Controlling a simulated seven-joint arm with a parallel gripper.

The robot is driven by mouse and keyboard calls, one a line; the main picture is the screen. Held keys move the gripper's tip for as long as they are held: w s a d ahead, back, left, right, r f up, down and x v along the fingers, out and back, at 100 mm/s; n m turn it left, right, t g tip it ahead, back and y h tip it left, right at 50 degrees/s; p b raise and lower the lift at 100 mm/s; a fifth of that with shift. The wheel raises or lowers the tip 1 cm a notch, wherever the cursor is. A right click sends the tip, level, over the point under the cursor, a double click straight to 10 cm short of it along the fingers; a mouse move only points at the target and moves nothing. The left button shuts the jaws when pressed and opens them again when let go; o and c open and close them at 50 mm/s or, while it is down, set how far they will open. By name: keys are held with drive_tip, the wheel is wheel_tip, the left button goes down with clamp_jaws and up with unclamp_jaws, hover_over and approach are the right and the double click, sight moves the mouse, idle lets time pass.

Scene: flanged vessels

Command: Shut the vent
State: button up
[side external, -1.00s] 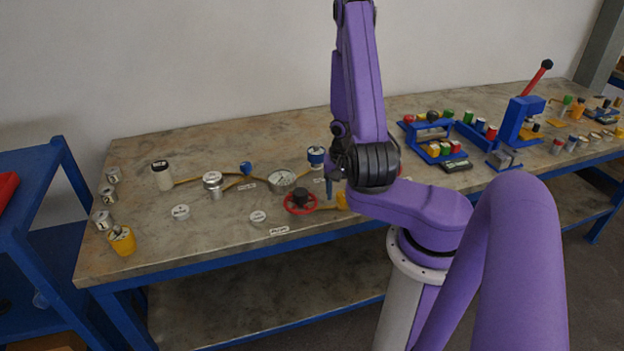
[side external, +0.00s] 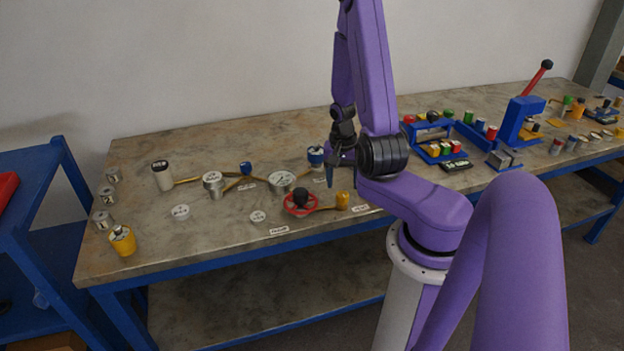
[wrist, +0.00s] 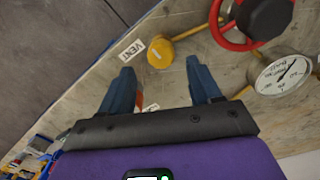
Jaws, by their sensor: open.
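The VENT label (wrist: 131,52) lies on the bench beside a yellow fitting (wrist: 160,53) in the wrist view. In the side view the yellow fitting (side external: 342,200) stands near the bench's front edge. A brass pipe joins it to a red handwheel (side external: 299,204) with a black hub, which also shows in the wrist view (wrist: 238,42). My gripper (wrist: 160,66) is open and empty, its blue fingers spread below the yellow fitting in the picture. In the side view my gripper (side external: 331,185) hangs above the bench, just behind and left of the yellow fitting, apart from it.
A round gauge (side external: 282,181) stands behind the handwheel. A blue-topped fitting (side external: 315,157) is close behind my gripper. More piped vessels, loose caps and a yellow cup (side external: 122,240) stand to the left. Blue fixtures (side external: 437,139) occupy the right.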

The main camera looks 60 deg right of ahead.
wheel_tip(320, 180, up, 14)
drive_tip(key=w+a, duration=0.1)
drive_tip(key=shift+w+a+r+n, duration=0.5)
drive_tip(key=shift+w+a+n, duration=1.75)
drive_tip(key=shift+a+n, duration=3.65)
drive_tip(key=s+a+r+n, duration=0.1)
drive_tip(key=s+a+n, duration=0.6)
drive_tip(key=a+n, duration=0.3)
drive_tip(key=shift+s+a+r+t, duration=0.15)
drive_tip(key=shift+s+a+t, duration=0.1)
drive_tip(key=shift+s+t, duration=0.15)
drive_tip(key=shift+s, duration=0.1)
